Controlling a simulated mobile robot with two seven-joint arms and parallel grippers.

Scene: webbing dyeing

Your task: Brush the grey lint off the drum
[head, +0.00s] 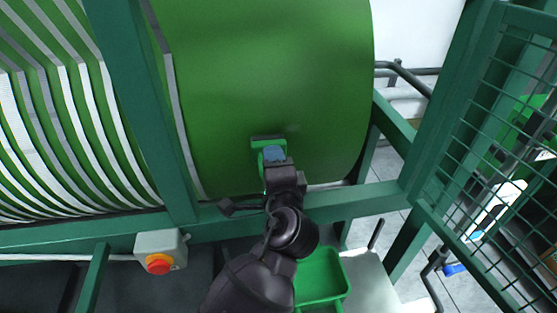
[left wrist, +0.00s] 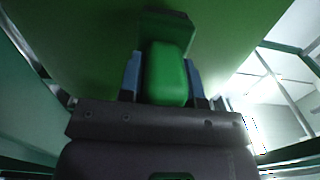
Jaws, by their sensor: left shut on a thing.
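The large green drum (head: 270,60) fills the upper middle of the head view. My left gripper (head: 274,156) is at the drum's lower front, shut on a green brush (head: 267,139). In the left wrist view, the blue-padded fingers lie on either side of the brush's green handle (left wrist: 166,76). Its dark head is close against the drum surface; I cannot tell whether it touches. A faint darker smudge (head: 294,127) shows on the drum just right of the brush; I cannot tell whether it is grey lint. My right gripper is in neither view.
A green frame rail (head: 350,203) runs below the drum, with a red-and-yellow button box (head: 158,250) on it. White webbing bands (head: 70,110) are at the left. A green tray (head: 320,276) is below. A mesh guard (head: 510,110) stands at the right.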

